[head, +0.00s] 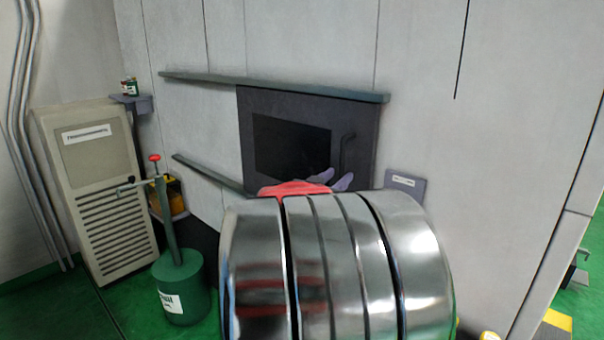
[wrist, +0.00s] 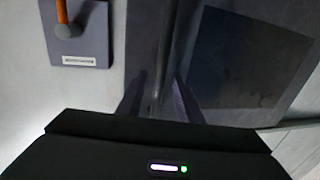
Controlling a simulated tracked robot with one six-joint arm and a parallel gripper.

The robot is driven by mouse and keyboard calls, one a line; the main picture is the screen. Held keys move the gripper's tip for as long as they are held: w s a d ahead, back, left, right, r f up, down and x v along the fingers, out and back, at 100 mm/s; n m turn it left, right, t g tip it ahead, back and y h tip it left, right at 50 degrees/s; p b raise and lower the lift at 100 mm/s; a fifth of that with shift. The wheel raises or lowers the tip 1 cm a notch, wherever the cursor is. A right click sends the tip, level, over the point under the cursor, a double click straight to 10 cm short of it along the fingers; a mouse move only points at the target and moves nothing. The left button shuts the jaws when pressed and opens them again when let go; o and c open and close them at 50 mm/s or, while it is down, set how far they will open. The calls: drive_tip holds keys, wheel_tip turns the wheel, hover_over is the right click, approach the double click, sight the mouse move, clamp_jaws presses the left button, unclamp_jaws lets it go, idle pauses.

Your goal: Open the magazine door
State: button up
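The magazine door (head: 305,100) is a dark grey sliding panel with a black window (head: 285,148), hung between an upper and a lower rail on the pale wall. It covers the right end of the rails. Its upright bar handle (head: 346,155) is on the door's right side. In the wrist view, the handle (wrist: 166,55) runs down between the two fingers of my gripper (wrist: 160,88). The fingers stand apart, one on each side of the bar, with gaps visible. In the head view, my gripper's purple fingers (head: 332,179) are at the handle's lower end; my arm hides the door's bottom edge.
The upper rail (head: 200,78) and lower rail (head: 205,172) extend left along bare wall. A small grey panel (head: 405,183) is right of the door; its orange lever (wrist: 62,14) shows in the wrist view. A green pump (head: 181,275) and beige cabinet (head: 95,150) stand left.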

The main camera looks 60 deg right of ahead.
sight(340, 175)
drive_tip(key=shift+d, duration=1.65)
drive_tip(key=shift+c, duration=0.5)
clamp_jaws()
